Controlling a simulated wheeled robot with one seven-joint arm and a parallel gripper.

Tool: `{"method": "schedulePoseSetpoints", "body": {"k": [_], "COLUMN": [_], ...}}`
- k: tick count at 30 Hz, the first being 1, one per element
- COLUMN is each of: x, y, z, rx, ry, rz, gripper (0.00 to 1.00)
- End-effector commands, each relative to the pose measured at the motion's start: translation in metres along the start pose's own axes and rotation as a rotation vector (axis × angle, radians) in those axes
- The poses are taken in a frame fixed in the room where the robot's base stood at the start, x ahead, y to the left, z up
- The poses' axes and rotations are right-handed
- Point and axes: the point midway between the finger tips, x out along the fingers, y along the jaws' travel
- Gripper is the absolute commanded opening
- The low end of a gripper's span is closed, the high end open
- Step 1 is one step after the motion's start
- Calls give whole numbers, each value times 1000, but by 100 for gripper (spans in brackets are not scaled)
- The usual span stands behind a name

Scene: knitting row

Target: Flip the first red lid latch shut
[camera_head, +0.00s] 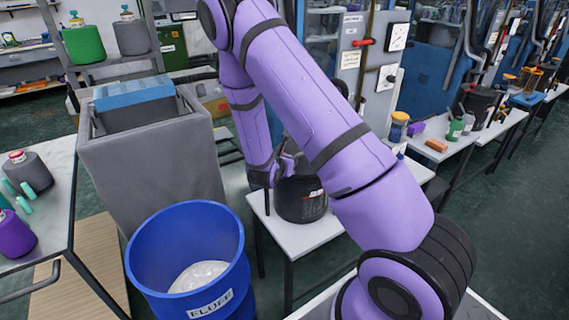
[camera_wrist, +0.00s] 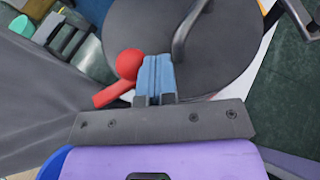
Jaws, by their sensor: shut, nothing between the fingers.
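A dark round lid (camera_wrist: 190,35) fills the top of the wrist view, with a black curved handle (camera_wrist: 184,35) on it. A red latch (camera_wrist: 128,66) with a round knob and a short flat arm sits at the lid's left edge. My gripper (camera_wrist: 156,64) is shut and empty, its blue fingers just right of the red latch and over the lid's edge. I cannot tell whether they touch the latch. In the head view, a black pot (camera_head: 301,198) stands on a white bench behind my arm, which hides part of it. The latch does not show there.
A blue FLUFF barrel (camera_head: 191,255) stands in front, left of the bench. A grey bin (camera_head: 150,155) with a blue block stands behind it. A row of white benches with jars, an orange block (camera_head: 436,145) and another dark pot (camera_head: 480,103) runs to the right.

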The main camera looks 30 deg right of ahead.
Motion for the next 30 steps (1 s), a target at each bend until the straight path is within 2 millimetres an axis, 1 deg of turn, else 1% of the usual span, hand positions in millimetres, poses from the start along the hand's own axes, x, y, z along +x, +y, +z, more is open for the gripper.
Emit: {"method": "schedulePoseSetpoints", "body": {"k": [8,17,30], "x": [11,11,6], "y": [2,2,22], "z": [5,4,3], "rx": [-4,-4,-5], "ry": [-2,-1,1], "rz": [14,14,24], "gripper": [0,0,0]}}
